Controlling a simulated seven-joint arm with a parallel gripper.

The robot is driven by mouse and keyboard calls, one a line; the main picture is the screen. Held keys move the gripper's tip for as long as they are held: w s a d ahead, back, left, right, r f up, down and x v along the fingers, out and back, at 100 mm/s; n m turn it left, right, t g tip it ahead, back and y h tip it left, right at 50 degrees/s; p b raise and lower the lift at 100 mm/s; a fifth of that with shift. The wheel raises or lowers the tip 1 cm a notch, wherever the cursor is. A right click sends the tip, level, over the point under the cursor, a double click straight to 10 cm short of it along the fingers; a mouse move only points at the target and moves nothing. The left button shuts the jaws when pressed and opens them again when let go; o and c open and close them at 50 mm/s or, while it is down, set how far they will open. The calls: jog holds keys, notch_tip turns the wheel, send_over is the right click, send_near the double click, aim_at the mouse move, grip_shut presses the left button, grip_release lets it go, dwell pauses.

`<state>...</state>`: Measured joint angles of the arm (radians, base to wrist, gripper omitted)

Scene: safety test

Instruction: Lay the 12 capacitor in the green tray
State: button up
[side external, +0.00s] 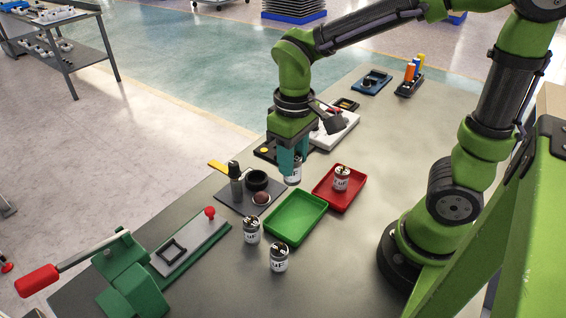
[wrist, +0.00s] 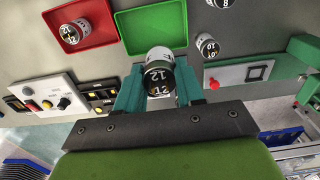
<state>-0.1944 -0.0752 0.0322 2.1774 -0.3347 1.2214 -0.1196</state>
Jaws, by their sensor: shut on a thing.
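My gripper (side external: 291,158) points down with its teal fingers shut on a white and black capacitor (side external: 294,174).
A red tray (side external: 350,200) beside the green one holds another capacitor (side external: 341,178). Two capacitors, (side external: 251,229) and (side external: 279,257), stand in front of the green tray. A dark fixture plate (side external: 233,199) lies left of it, and a green lever press (side external: 135,275) stands at the front left.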

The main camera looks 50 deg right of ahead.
aim_at(298, 176)
jog(key=f, duration=0.2)
jog(key=d+f, duration=0.1)
jog(key=f, duration=0.1)
jog(key=shift+s+d+f, duration=0.1)
jog(key=shift+s, duration=0.2)
jog(key=shift+f, duration=3.2)
jog(key=shift+f, duration=0.95)
jog(key=o, duration=1.1)
jog(key=shift+o, duration=0.2)
jog(key=shift+r, duration=3.55)
